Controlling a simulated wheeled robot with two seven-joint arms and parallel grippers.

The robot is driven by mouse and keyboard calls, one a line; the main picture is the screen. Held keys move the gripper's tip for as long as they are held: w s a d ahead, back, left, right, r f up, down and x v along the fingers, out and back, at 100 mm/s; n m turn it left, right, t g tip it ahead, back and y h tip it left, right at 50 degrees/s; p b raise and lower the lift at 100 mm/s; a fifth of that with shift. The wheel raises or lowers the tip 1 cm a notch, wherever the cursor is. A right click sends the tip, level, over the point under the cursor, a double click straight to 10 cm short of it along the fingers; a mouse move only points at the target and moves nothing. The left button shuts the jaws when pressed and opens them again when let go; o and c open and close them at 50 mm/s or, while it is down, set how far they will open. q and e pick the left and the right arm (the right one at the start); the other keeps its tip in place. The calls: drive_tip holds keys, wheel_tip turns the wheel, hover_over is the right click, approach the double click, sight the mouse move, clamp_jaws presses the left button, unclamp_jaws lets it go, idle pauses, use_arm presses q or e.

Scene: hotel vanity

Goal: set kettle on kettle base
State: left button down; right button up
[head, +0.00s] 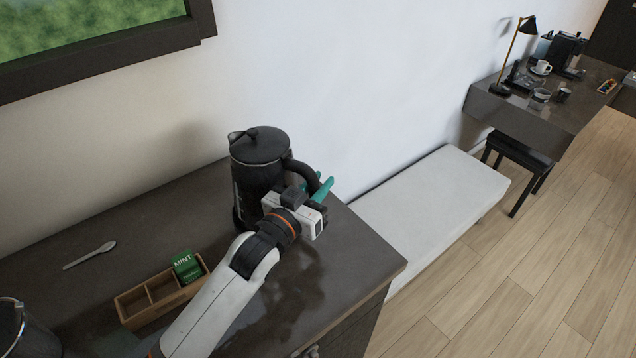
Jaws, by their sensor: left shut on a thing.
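The black kettle (258,176) with a lid and spout stands upright at the back right of the dark counter, near the wall. My left gripper (321,188) has teal fingers and is shut on the kettle's handle (303,172), on the kettle's right side. The gripper body hides the lower right of the kettle. I cannot make out a kettle base; the kettle's underside is partly hidden, and I cannot tell whether it rests on something or hangs just above the counter. My right gripper is not in view.
A white bench (430,205) stands right of the counter. A desk with a lamp is farther right.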

use_arm(q)
drive_tip(key=shift+r, duration=0.1)
drive_tip(key=c, duration=1.5)
unclamp_jaws()
drive_tip(key=shift+c, duration=0.2)
drive_tip(key=shift+s+f, duration=0.1)
drive_tip(key=shift+f, duration=0.2)
drive_tip(key=shift+s+a+r+p, duration=0.1)
drive_tip(key=shift+s+a+p, duration=0.2)
drive_tip(key=shift+s+a, duration=0.1)
drive_tip(key=shift+p+v, duration=0.9)
drive_tip(key=shift+v, duration=1.1)
drive_tip(key=p, duration=0.2)
approach(311, 194)
drive_tip(key=shift+x, duration=0.8)
drive_tip(key=shift+s, duration=0.1)
